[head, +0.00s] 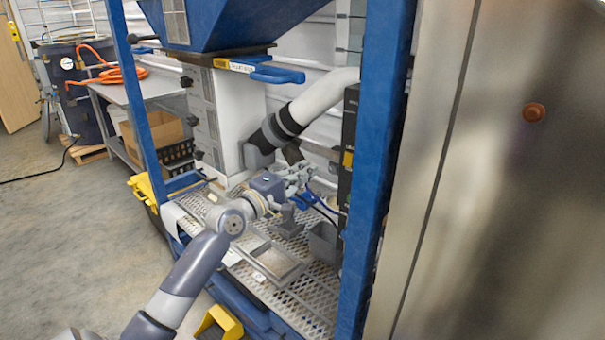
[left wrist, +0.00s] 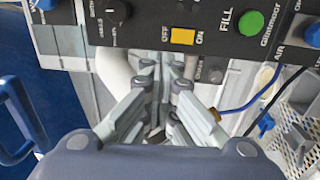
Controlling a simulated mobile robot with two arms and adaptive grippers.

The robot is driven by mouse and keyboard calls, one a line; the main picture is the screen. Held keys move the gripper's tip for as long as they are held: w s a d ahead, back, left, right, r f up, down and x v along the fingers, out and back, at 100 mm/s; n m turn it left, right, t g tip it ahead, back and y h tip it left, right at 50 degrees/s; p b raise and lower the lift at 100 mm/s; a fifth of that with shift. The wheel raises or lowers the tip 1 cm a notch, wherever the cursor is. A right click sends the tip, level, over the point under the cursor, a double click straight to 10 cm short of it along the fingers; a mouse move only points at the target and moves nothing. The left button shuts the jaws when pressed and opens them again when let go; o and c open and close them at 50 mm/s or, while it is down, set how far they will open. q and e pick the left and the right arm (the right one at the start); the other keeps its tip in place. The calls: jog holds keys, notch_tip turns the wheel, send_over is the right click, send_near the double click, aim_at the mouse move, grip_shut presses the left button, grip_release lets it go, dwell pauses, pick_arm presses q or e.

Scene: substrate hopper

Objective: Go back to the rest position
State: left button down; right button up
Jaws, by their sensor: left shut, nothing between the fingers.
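My left arm reaches in from the lower left of the head view, between the blue posts of the hopper frame. My left gripper (head: 300,178) is at its end, above the perforated metal shelf (head: 312,313) and near the white hose. In the left wrist view the left gripper (left wrist: 160,100) is shut with nothing between its fingers. The fingers point toward a black control panel (left wrist: 222,40) with a yellow switch (left wrist: 183,36), a green button (left wrist: 251,23) and dark knobs. Contact with the panel cannot be told. My right gripper is not in view.
A blue post (head: 378,150) and a large metal panel (head: 490,180) stand right of the arm. The blue hopper (head: 225,22) hangs above. A grey tray (head: 272,263) lies on the shelf, with a grey bin (head: 323,242) beside it. Open floor (head: 80,240) lies to the left.

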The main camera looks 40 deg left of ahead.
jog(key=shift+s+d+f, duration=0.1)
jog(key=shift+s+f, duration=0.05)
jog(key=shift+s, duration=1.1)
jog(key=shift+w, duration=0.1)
